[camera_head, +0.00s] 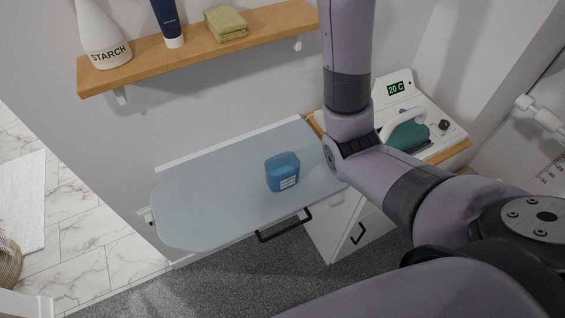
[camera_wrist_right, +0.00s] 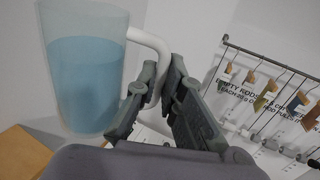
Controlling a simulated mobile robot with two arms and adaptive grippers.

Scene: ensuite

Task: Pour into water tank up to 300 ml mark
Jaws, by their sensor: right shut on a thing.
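In the right wrist view, a clear jug (camera_wrist_right: 85,85) holds blue-tinted water to somewhat over half its height and looks close to upright. My right gripper (camera_wrist_right: 163,78) is shut on the jug's white handle (camera_wrist_right: 150,42). In the head view my right arm rises out of the top of the picture, so its gripper and the jug are hidden there. My left gripper is not in view.
A blue container with a white label (camera_head: 283,172) stands on the ironing board (camera_head: 205,195). A steam iron (camera_head: 408,132) sits on a white station showing 20 C (camera_head: 396,88). A wooden shelf (camera_head: 205,45) holds bottles and a folded cloth. Hanging tags (camera_wrist_right: 265,95) line a rail.

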